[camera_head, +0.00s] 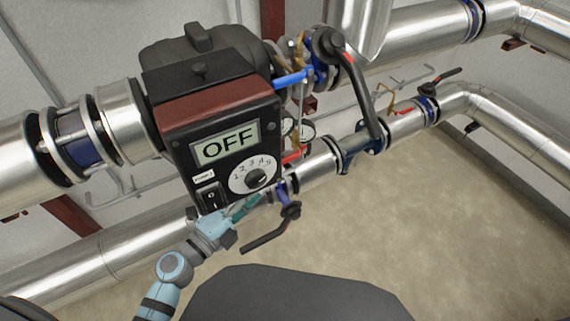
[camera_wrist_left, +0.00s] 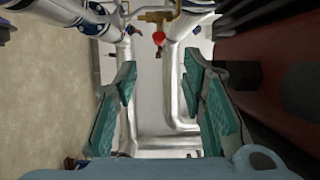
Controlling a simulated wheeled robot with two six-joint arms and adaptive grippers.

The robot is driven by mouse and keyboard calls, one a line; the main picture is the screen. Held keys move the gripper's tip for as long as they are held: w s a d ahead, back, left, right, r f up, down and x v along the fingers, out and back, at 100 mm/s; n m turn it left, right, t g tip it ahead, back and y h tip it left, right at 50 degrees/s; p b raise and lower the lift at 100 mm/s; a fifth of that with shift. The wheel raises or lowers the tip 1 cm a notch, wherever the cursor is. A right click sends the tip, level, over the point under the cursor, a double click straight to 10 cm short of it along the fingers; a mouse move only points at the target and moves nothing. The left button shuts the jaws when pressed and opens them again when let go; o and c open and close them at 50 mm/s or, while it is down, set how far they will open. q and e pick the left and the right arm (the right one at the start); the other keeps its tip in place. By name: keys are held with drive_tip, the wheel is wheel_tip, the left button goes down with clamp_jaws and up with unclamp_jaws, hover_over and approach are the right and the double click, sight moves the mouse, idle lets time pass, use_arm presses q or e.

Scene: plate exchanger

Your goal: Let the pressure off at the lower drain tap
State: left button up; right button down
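In the left wrist view a small brass tap (camera_wrist_left: 157,17) with a red knob (camera_wrist_left: 158,38) sits at the top middle, ahead of the fingers. I cannot tell for sure whether it is the lower drain tap. My left gripper (camera_wrist_left: 160,75) is open, its two green-padded fingers wide apart with nothing between them. In the head view my left gripper (camera_head: 246,208) is just below the control box, close to its lower edge; the box hides what lies behind. A red handle (camera_head: 294,155) shows right of the box. My right gripper is not in view.
The control box (camera_head: 181,140) reads OFF and has a numbered dial. A black lever valve (camera_head: 265,235) hangs right of my left gripper. A long black lever (camera_head: 362,85) is at the upper right. Silver pipes (camera_head: 105,250) run across. The floor (camera_head: 420,220) at right is clear.

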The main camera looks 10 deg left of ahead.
sight(292, 156)
use_arm(q)
drive_tip(key=b+x, duration=0.1)
drive_tip(key=x, duration=1.2)
drive_tip(key=shift+w+f, duration=0.1)
drive_tip(key=shift+w, duration=0.15)
drive_tip(key=shift+c, duration=0.6)
clamp_jaws()
